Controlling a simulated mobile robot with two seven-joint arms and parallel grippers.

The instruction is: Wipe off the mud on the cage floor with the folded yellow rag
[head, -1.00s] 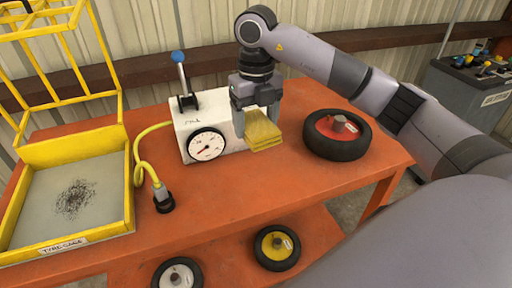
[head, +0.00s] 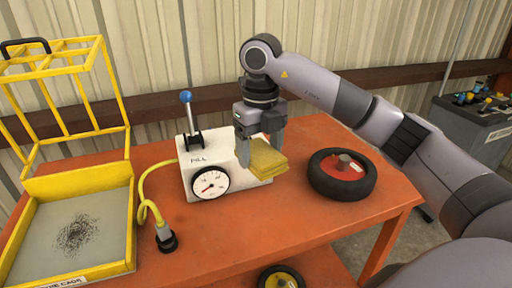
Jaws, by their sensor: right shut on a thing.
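The folded yellow rag (head: 266,160) is held by my right gripper (head: 260,150), which is shut on it. The gripper points down in front of the right end of the white gauge box, above the orange table. The yellow tyre cage (head: 82,180) stands at the left with its barred lid up. A dark, scribble-like patch of mud (head: 76,234) lies on the grey cage floor (head: 110,215), well to the left of the rag. My left gripper is not in view.
The white gauge box (head: 207,181) with a blue-knobbed lever (head: 188,110) stands between cage and rag. A yellow hose (head: 143,200) runs to a black-based fitting (head: 165,239) beside the cage. A tyre with a red hub (head: 342,174) sits right of the rag. The front tabletop is clear.

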